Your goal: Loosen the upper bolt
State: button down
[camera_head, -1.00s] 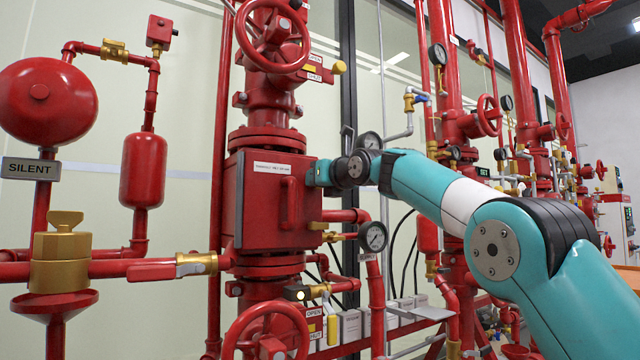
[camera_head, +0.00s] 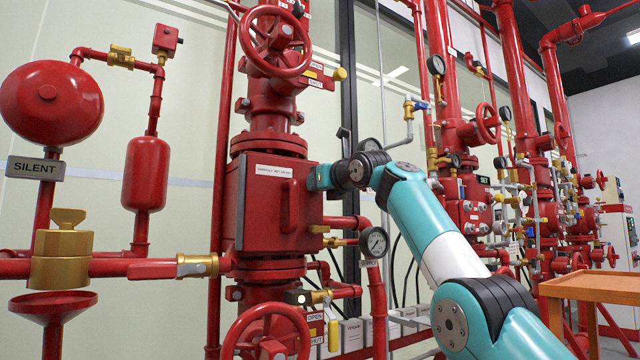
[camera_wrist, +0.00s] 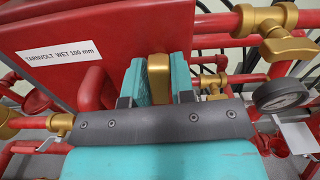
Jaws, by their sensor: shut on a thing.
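The upper bolt is a brass-coloured block (camera_wrist: 158,78) at the right edge of the red valve box (camera_head: 262,215). In the wrist view it sits between my two teal fingers, and my gripper (camera_wrist: 161,80) is shut on it. In the head view my gripper (camera_head: 318,178) is at the upper right edge of the box and hides this bolt. A second brass bolt (camera_head: 318,229) sticks out lower on the same edge, apart from my gripper. The box has a red handle (camera_head: 289,206) and a white label (camera_wrist: 60,54).
A pressure gauge (camera_head: 374,241) stands right of the box below my gripper. A red handwheel (camera_head: 275,42) is above and another (camera_head: 266,332) below. Red pipes crowd the right. An orange table (camera_head: 592,288) stands at the right front.

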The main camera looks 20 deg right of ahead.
jog(key=c, duration=0.9)
grip_release()
jog(key=shift+s+d+f+b, duration=0.2)
jog(key=shift+s+b, duration=0.35)
jog(key=shift+b, duration=0.2)
jog(key=b+v, duration=0.4)
jog(key=v, duration=0.1)
jog(key=shift+r, duration=0.15)
